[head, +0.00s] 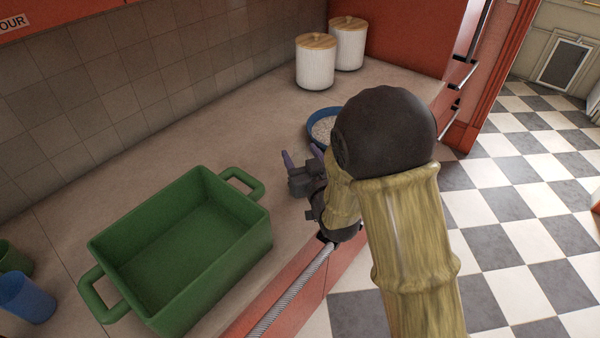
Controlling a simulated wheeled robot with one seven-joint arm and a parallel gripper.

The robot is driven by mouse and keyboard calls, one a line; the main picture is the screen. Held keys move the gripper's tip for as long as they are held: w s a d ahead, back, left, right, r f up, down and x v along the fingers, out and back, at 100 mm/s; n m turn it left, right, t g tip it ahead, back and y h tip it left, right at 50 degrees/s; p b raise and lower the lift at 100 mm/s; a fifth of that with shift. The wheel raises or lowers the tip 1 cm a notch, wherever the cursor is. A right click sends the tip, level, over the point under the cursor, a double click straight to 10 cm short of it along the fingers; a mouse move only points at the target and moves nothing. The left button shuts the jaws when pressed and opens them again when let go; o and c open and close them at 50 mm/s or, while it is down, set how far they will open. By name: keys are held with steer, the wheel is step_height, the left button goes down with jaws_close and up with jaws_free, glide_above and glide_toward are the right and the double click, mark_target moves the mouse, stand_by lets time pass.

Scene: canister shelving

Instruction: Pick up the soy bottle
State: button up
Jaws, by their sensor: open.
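I cannot make out a soy bottle in the head view; my arm hides part of the counter on the right. My gripper (303,156) is over the counter, between the green bin and the blue bowl. Its two purple fingers are apart, with nothing seen between them.
An empty green bin (262,234) with two handles stands on the counter (140,163). A blue bowl (311,127) with pale contents is partly behind my arm. Two white canisters (315,68) (347,48) with wooden lids stand at the back. Blue (27,298) and green (14,258) cups are lower left.

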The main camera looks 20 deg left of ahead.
mark_target(297, 145)
steer(key=p+x, duration=0.1)
steer(key=x, duration=0.3)
steer(key=shift+w+f, duration=0.1)
steer(key=shift+w, duration=0.05)
jaws_close()
stand_by(0.4)
